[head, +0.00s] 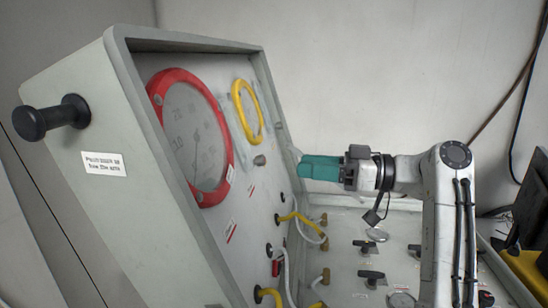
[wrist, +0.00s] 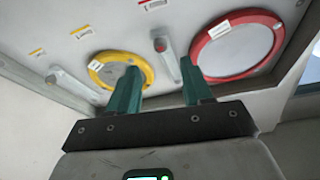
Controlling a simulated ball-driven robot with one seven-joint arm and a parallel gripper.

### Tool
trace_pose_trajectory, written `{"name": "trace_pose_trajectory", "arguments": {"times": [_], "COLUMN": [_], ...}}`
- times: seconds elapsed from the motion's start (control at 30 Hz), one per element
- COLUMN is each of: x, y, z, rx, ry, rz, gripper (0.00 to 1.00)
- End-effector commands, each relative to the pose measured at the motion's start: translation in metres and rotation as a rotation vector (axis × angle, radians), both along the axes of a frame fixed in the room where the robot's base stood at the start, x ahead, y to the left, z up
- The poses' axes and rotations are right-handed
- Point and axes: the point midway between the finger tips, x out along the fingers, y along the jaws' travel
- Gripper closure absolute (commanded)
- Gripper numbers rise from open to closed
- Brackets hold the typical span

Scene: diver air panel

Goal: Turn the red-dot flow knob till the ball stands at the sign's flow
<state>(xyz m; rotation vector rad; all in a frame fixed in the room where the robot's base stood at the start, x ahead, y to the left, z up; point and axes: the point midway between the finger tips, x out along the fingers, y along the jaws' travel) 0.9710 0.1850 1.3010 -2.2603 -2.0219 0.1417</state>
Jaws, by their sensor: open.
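My gripper (head: 302,167) is open and empty, its teal fingers pointing left at the panel face in the head view. In the wrist view my gripper (wrist: 160,65) has its fingers spread, with a pale flow tube (wrist: 170,66) showing in the gap. A grey knob with a reddish mark (wrist: 160,44) sits at that tube's end, beyond the fingertips and apart from them. A grey knob (head: 259,160) shows below the yellow gauge in the head view; I cannot tell which knob it is. The ball is too small to make out. A white sign (head: 104,163) is on the cabinet's side, its text unclear.
A red-ringed gauge (head: 190,135) and a yellow-ringed gauge (head: 246,110) are on the panel. A second tube (wrist: 77,85) with a knob (wrist: 52,79) lies left in the wrist view. Yellow and white hoses (head: 300,217) and black valve handles (head: 371,275) are below my gripper.

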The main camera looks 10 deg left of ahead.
Motion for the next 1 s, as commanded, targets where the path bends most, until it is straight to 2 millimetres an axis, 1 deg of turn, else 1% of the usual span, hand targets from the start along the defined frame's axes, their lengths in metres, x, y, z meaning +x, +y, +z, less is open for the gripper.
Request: {"name": "trace_pose_trajectory", "arguments": {"times": [0.03,0.2,0.4,0.6,0.87,1.0], "x": [0.001,0.004,0.008,0.009,0.009,0.009], "y": [0.011,0.043,0.069,0.081,0.081,0.081], "z": [0.003,0.003,0.002,0.000,0.000,0.000], "rx": [0.000,-0.001,-0.001,0.000,0.000,0.000], "ry": [0.003,0.003,0.002,0.001,0.000,0.001], "rz": [0.003,0.003,0.001,0.000,-0.001,-0.001], "gripper": [0.50,0.50,0.50,0.50,0.50,0.63]}}
